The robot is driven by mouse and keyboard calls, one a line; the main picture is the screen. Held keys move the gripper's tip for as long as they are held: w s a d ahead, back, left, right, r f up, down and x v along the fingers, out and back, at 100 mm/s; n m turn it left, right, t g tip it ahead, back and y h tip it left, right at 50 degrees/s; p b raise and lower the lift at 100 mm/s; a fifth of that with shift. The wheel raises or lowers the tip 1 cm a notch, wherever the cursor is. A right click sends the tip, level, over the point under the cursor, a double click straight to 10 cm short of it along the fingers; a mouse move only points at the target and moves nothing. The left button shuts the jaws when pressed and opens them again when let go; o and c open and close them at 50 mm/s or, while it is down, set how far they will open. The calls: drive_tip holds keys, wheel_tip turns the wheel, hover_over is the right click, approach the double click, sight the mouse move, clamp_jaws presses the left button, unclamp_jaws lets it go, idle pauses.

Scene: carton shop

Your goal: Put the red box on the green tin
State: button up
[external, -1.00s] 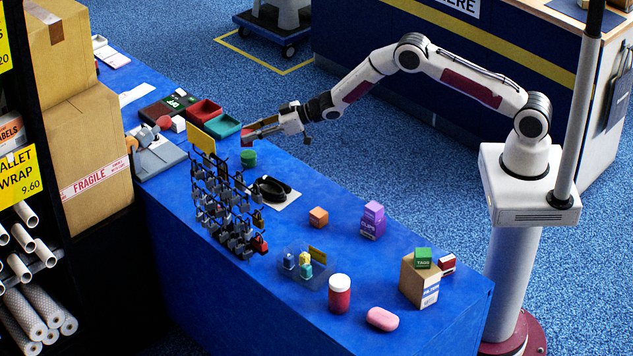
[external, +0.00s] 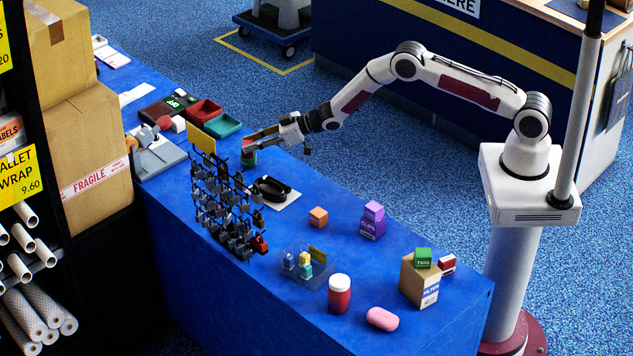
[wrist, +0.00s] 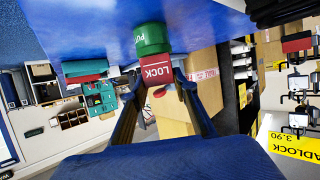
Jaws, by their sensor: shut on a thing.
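The red box (wrist: 156,70), with LOCK in white letters, is between the fingers of my gripper (wrist: 155,91), which is shut on it. The green tin (wrist: 152,39) stands on the blue table. In the wrist view the box's edge meets the tin's end, with no gap visible. In the external view the red box (external: 247,145) is directly over the green tin (external: 249,159), at the tip of my gripper (external: 250,143). I cannot tell whether the box's full weight rests on the tin.
A teal tray (external: 222,125) and a red tray (external: 203,111) lie just behind the tin. A padlock rack (external: 225,205) with a yellow sign stands in front. A black looped item (external: 270,189) lies on a white card to the right. Mid-table has free room.

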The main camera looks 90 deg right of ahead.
drive_tip(key=o, duration=1.3)
drive_tip(key=shift+r, duration=0.1)
drive_tip(key=shift+s, duration=0.1)
drive_tip(key=shift+s+r, duration=0.25)
drive_tip(key=shift+s, duration=0.05)
drive_tip(key=shift+v, duration=5.55)
